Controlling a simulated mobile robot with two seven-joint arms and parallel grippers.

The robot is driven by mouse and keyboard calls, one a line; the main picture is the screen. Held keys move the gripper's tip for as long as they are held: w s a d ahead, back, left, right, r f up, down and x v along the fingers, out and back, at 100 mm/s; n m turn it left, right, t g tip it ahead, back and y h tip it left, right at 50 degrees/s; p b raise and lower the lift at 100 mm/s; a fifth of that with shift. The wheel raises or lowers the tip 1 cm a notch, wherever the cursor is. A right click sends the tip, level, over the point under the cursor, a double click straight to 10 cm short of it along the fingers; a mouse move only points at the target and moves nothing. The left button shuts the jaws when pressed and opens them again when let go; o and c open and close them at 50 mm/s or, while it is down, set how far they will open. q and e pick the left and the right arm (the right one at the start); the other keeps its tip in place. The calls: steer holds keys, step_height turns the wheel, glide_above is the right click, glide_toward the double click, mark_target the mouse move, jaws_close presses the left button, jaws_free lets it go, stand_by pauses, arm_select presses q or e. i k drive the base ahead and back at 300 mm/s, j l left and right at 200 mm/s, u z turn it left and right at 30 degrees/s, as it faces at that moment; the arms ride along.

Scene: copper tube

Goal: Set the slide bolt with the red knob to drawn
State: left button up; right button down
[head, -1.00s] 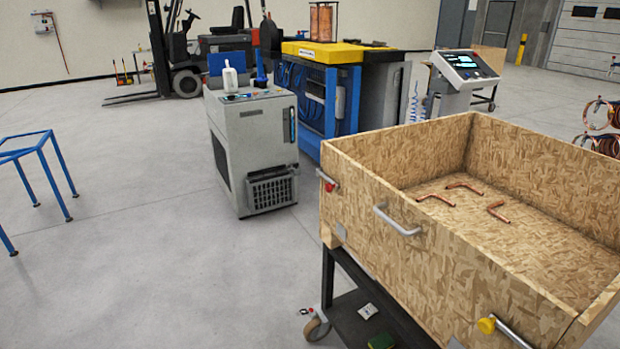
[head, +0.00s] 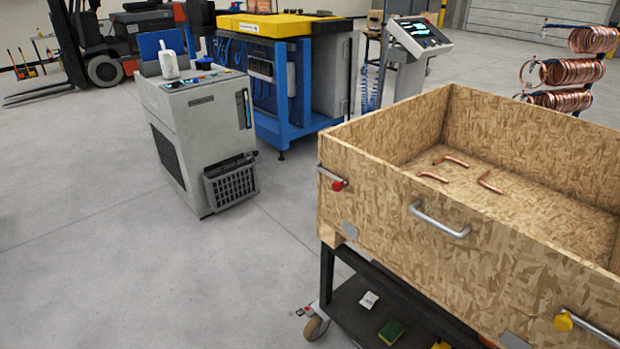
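The slide bolt with the red knob (head: 338,184) is on the front wall of a chipboard crate (head: 400,213), near its left corner. Its short metal rod runs from the corner down to the red knob. The picture is too small to tell how far the bolt is slid. A second bolt with a yellow knob (head: 564,321) is on the same wall at the lower right. A grey bar handle (head: 439,220) sits between the two bolts. Neither of my grippers shows in the head view.
The crate stands on a black wheeled cart (head: 345,312) and holds several bent copper pieces (head: 489,182). A grey machine (head: 198,135) with a basket (head: 231,181) and a blue-framed bench (head: 290,90) stand behind. The floor (head: 190,280) left of the cart is clear.

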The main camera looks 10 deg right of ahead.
mark_target(337, 185)
steer(key=i+j, duration=0.2)
steer(key=j, duration=0.15)
steer(key=i+j+z, duration=0.15)
steer(key=j, duration=0.2)
steer(key=i+j, duration=0.2)
steer(key=j, duration=0.2)
steer(key=i+j+z, duration=0.1)
steer(key=j, duration=0.25)
steer(key=i+j+z, duration=0.1)
steer(key=j, duration=0.3)
steer(key=i, duration=0.1)
